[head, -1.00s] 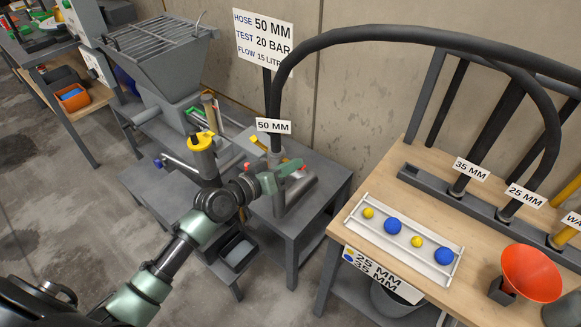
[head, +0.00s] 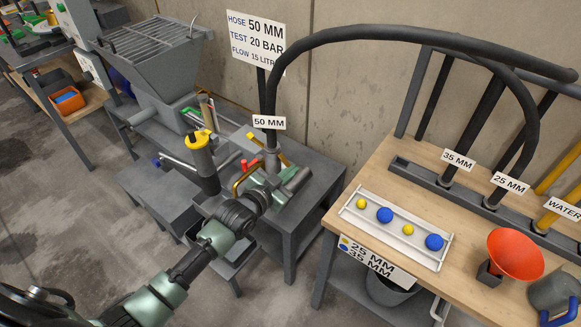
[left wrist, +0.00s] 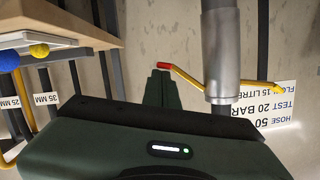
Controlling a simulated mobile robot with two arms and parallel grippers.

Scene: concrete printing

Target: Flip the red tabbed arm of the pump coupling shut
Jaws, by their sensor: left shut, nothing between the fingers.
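The pump coupling (left wrist: 221,75) is a grey metal cylinder. It stands below the 50 MM label, and its upper part shows in the head view (head: 272,158). In the left wrist view a yellow arm with a red tab (left wrist: 164,65) sticks out to its left, away from the cylinder. A second yellow arm (left wrist: 262,86) reaches out on the right. My left gripper (left wrist: 163,76) is shut and empty, its tips right at the red tab; I cannot tell whether they touch. In the head view my left gripper (head: 272,182) covers part of the coupling. My right gripper is not in view.
A hopper (head: 155,60) stands at the back left. A yellow-capped cylinder (head: 201,160) stands left of my left gripper. A sign (head: 257,42) hangs behind.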

